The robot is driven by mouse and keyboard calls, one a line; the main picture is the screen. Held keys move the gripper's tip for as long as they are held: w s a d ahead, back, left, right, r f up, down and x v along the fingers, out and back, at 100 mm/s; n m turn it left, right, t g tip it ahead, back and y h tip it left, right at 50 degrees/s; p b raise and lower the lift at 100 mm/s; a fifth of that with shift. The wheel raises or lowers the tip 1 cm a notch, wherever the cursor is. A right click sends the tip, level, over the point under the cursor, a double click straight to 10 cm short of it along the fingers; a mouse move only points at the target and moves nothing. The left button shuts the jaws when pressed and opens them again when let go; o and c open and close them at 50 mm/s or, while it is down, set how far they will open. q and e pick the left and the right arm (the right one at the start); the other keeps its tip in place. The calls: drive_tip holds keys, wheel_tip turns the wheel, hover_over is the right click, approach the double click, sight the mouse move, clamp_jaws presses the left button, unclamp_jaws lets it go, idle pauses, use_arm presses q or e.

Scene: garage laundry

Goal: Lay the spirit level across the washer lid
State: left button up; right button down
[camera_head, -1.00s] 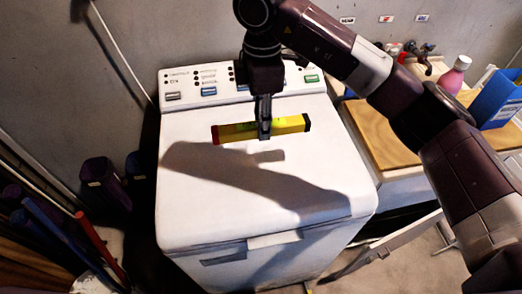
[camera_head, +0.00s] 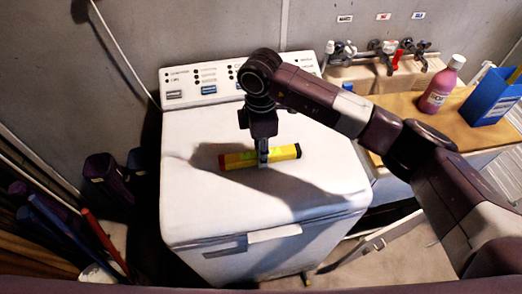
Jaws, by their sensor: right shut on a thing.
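The spirit level (camera_head: 237,160) is a short yellow bar with a red end on the left and a dark end on the right. My right gripper (camera_head: 263,160) points down and is shut on it near its middle. The level lies roughly left to right over the white washer lid (camera_head: 220,207). It looks very low over the lid, with the arm's shadow around it; I cannot tell whether it touches. My left gripper is not in view.
The control panel (camera_head: 208,90) rises at the lid's back. At right, a wooden counter (camera_head: 440,122) holds a pink bottle (camera_head: 441,85) and a blue bin (camera_head: 490,98), with taps (camera_head: 390,52) behind. Poles (camera_head: 100,240) stand at left. The lid's front is clear.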

drive_tip(key=c, duration=1.6)
unclamp_jaws()
drive_tip(key=shift+f, duration=0.1)
drive_tip(key=shift+r, duration=0.3)
wheel_tip(320, 180, up, 12)
drive_tip(key=b, duration=0.4)
drive_tip(key=shift+f, duration=0.15)
